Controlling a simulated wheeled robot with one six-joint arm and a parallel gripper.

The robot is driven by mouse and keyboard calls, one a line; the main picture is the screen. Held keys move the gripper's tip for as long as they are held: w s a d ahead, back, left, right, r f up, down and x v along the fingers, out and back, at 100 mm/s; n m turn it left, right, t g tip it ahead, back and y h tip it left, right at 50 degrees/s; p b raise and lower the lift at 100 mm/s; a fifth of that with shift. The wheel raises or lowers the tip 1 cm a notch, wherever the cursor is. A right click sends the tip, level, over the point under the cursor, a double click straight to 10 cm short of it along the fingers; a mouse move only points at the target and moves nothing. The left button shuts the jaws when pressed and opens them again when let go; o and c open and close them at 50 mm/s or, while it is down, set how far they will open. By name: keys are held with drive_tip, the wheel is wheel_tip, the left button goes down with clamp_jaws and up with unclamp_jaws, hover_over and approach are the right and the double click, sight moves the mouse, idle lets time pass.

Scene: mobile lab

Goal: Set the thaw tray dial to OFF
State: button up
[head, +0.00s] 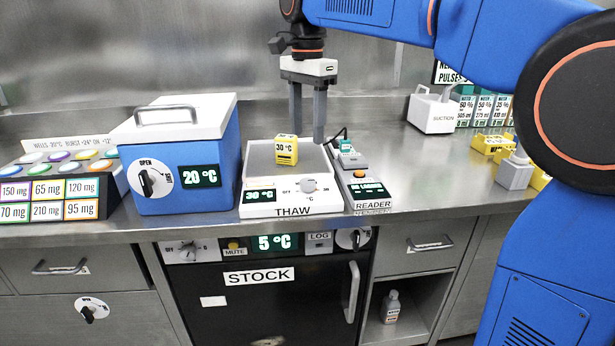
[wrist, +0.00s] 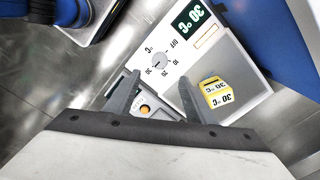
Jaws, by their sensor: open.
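The white thaw tray (head: 253,210) labelled THAW stands on the steel bench; the wrist view shows its front panel (wrist: 160,35) upside down. Its small dial (head: 308,186) sits right of a green display (head: 260,196) reading 30 °C. In the wrist view the dial (wrist: 159,61) has OFF and number marks around it; which mark it points to is too small to tell. A yellow block (head: 286,150) marked 30 °C rests on the plate. My gripper (head: 308,132) is open and empty above the tray, fingers pointing down, apart from the dial; its fingertips show in the wrist view (wrist: 160,80).
A reader (head: 366,190) stands close on the tray's right. A blue box (head: 160,180) with a white lid and 20 °C display stands on its left. A suction unit (head: 432,113) is farther right. The STOCK cabinet (head: 265,300) is below the bench.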

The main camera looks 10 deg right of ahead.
sight(307, 180)
wheel_tip(307, 180, down, 13)
drive_tip(key=shift+f, duration=0.1)
idle(0.4)
drive_tip(key=c, duration=1.1)
